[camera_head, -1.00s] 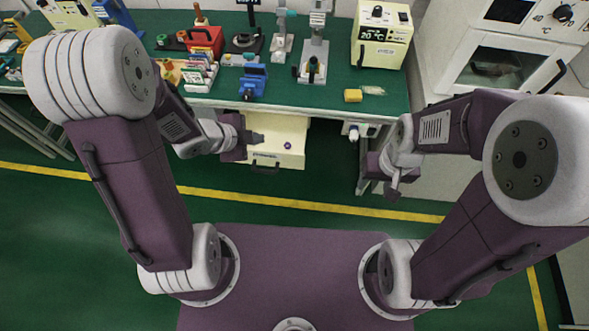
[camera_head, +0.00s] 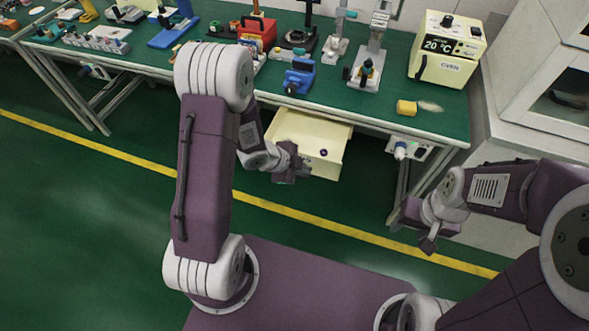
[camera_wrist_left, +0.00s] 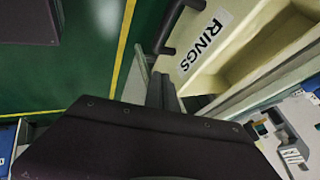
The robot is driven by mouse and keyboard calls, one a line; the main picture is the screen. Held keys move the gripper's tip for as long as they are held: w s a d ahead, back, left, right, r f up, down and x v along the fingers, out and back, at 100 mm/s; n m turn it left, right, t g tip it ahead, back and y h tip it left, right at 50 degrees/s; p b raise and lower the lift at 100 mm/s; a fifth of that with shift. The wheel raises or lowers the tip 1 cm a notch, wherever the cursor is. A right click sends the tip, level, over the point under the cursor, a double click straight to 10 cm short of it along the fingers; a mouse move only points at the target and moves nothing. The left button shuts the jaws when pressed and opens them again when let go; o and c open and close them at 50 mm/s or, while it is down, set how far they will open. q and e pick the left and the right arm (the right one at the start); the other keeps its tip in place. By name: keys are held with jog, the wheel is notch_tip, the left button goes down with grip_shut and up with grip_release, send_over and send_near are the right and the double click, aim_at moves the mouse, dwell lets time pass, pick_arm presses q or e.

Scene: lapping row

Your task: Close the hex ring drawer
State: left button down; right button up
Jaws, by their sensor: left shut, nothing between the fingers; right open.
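The cream hex ring drawer (camera_head: 332,170) stands pulled out under the green bench. A small purple ring (camera_head: 323,152) lies inside it. In the left wrist view the drawer front (camera_wrist_left: 228,48) carries a "RINGS" label and a dark bar handle (camera_wrist_left: 178,28). My left gripper (camera_head: 303,171) is shut and empty, in front of the drawer's front face. Its fingers (camera_wrist_left: 160,88) show close to the handle's near end; I cannot tell whether they touch the front. My right gripper (camera_head: 428,244) is open and empty, right of the drawer.
The green bench top (camera_head: 378,108) holds a blue vise (camera_head: 299,77), a yellow block (camera_head: 406,107), a cream heater box (camera_head: 447,50) and other tools. A socket box (camera_head: 408,148) hangs under the bench's front edge. A yellow line crosses clear green floor before the bench.

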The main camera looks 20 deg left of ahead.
aim_at(315, 162)
pick_arm(q)
jog(key=w+p, duration=0.1)
jog(key=w, duration=0.1)
jog(key=shift+w+d, duration=0.1)
jog(key=shift+w, duration=0.9)
pick_arm(e)
jog(key=shift+r, duration=0.5)
